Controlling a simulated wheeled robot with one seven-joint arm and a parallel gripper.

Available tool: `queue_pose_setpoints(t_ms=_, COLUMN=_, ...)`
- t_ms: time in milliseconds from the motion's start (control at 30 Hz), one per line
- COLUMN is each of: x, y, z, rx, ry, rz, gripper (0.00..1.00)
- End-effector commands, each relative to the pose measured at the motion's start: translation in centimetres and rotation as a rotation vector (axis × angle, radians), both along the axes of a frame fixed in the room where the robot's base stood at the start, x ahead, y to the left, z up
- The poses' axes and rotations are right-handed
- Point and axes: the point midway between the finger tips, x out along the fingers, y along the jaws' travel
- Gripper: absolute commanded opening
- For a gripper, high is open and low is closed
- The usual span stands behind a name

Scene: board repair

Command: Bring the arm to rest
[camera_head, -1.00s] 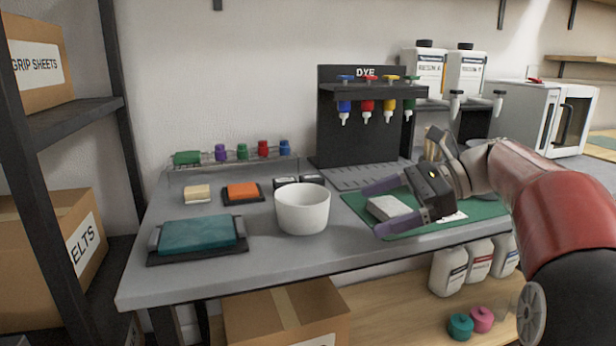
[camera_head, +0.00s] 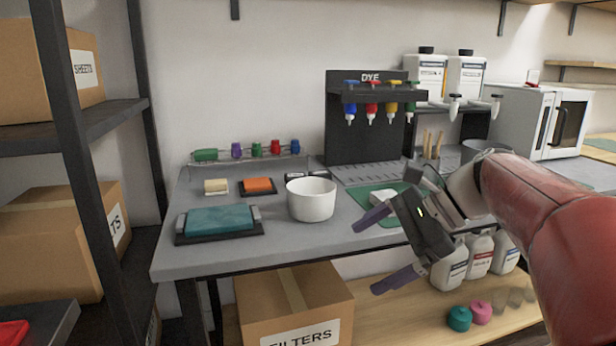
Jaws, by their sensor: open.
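My gripper (camera_head: 388,252) is open and empty. It hangs at the front edge of the grey workbench (camera_head: 268,250), right of the white bowl (camera_head: 311,200), with its two purple-grey fingers spread and pointing left. My red arm reaches in from the right. A pale block (camera_head: 382,197) lies on the green mat (camera_head: 370,212) behind the gripper, apart from the fingers. Part of the mat is hidden behind my gripper.
A teal pad (camera_head: 219,220) on a dark tray, an orange block (camera_head: 258,184) and a cream block (camera_head: 216,186) sit left of the bowl. A dye rack (camera_head: 368,110) stands behind. White bottles (camera_head: 480,252) and a cardboard box (camera_head: 290,300) are below. A dark shelf (camera_head: 75,125) stands left.

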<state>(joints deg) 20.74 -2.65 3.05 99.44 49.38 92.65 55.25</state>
Motion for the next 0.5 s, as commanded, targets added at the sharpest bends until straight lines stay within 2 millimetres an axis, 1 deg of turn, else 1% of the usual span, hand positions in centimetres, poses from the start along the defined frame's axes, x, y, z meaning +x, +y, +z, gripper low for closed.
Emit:
queue_pose_setpoints(t_ms=33, x=-1.1, y=0.4, z=-0.4, rx=-0.051, ry=-0.038, rz=0.025, gripper=1.00)
queue_pose_setpoints(t_ms=100, x=-2.5, y=0.7, z=-1.3, rx=-0.135, ry=-0.099, rz=0.068, gripper=1.00)
queue_pose_setpoints(t_ms=167, x=-3.9, y=0.8, z=-2.3, rx=-0.220, ry=-0.162, rz=0.116, gripper=1.00)
queue_pose_setpoints(t_ms=267, x=-6.8, y=0.6, z=-4.3, rx=-0.396, ry=-0.292, rz=0.237, gripper=1.00)
queue_pose_setpoints(t_ms=300, x=-8.2, y=0.3, z=-5.3, rx=-0.482, ry=-0.357, rz=0.304, gripper=1.00)
queue_pose_setpoints(t_ms=400, x=-11.4, y=-1.0, z=-7.6, rx=-0.702, ry=-0.527, rz=0.508, gripper=1.00)
queue_pose_setpoints(t_ms=500, x=-13.7, y=-2.5, z=-9.5, rx=-0.886, ry=-0.669, rz=0.709, gripper=1.00)
